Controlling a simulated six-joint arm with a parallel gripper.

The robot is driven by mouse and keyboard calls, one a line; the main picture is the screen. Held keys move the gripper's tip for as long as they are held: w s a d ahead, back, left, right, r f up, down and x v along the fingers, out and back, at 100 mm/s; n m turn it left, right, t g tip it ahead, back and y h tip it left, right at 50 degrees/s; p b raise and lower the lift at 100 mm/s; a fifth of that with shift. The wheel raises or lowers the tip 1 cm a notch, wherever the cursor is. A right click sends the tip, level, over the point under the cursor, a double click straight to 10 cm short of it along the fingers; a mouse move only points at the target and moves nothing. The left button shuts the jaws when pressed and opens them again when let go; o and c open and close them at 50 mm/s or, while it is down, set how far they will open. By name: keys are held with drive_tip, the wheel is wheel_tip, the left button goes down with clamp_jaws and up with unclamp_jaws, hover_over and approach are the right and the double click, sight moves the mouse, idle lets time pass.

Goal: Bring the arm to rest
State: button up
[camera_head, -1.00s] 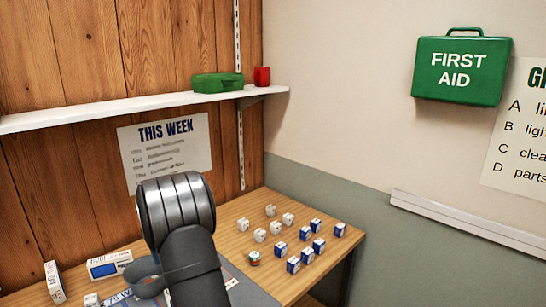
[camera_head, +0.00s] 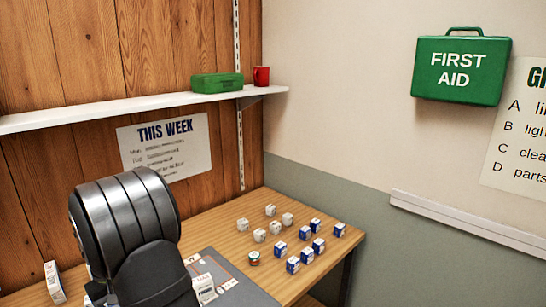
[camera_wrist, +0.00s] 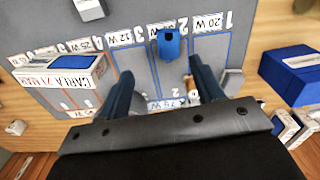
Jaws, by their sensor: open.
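My gripper (camera_wrist: 160,68) is in the wrist view, with its two dark blue fingers apart and nothing between them. It hangs over a grey mat (camera_wrist: 140,85) with numbered, outlined lanes and wattage labels. A small blue object (camera_wrist: 168,43) stands on the mat beyond the fingertips. In the head view my arm fills the lower left and hides part of the table; my gripper cannot be seen there. The mat's right part (camera_head: 232,272) shows beside my arm.
A white box (camera_head: 54,282) stands at the lower left. The wrist view shows a blue-topped box (camera_wrist: 62,70) and a blue box (camera_wrist: 290,72).

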drive_tip(key=s+a+f, duration=0.4)
drive_tip(key=s+a, duration=0.1)
drive_tip(key=s, duration=0.3)
drive_tip(key=shift+a+f, duration=0.35)
drive_tip(key=shift+a, duration=0.05)
